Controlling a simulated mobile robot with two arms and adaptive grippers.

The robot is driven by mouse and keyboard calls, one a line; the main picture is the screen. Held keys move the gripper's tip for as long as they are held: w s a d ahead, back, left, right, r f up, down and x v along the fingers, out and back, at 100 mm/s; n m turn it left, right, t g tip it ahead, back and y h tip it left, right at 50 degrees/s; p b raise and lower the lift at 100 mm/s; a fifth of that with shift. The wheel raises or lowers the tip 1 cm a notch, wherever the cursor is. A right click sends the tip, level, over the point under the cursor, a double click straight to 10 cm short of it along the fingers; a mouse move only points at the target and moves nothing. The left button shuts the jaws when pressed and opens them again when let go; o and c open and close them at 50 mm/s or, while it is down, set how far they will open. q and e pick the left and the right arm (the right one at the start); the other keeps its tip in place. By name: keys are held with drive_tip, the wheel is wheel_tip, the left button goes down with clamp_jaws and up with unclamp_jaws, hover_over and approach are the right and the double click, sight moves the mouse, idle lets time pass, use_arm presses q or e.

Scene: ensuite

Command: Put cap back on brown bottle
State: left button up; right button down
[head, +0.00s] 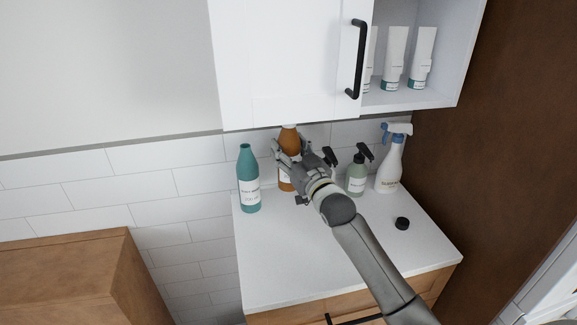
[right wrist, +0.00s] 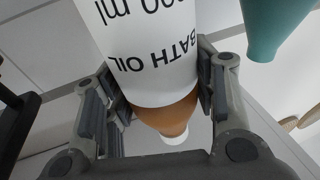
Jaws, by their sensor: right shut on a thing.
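The brown bottle (head: 289,139) is at the back of the white counter, and its lower part is largely hidden behind my right gripper (head: 292,163). The right gripper is shut around its body. In the right wrist view the bottle appears upside down, with a white BATH OIL label (right wrist: 150,75) between the fingers (right wrist: 160,100), a brown shoulder and a pale tip with no black cap on it. I cannot tell whether its base touches the counter. A small black cap (head: 402,223) lies alone on the counter at the right. My left gripper is not in view.
A teal bottle (head: 249,180) stands just left of the brown one. A green pump bottle (head: 357,176) and a white spray bottle (head: 390,160) stand right. A white wall cabinet (head: 285,60) hangs close above. The front of the counter (head: 290,265) is clear.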

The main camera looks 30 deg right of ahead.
drive_tip(key=shift+s+f, duration=0.15)
drive_tip(key=shift+f, duration=0.85)
drive_tip(key=shift+f, duration=0.1)
wheel_tip(320, 180, down, 3)
drive_tip(key=shift+f+p, duration=0.1)
drive_tip(key=shift+p, duration=0.3)
drive_tip(key=shift+w+f, duration=0.1)
drive_tip(key=shift+w, duration=0.1)
drive_tip(key=shift+f, duration=0.15)
drive_tip(key=shift+f, duration=0.2)
drive_tip(key=c, duration=0.6)
unclamp_jaws()
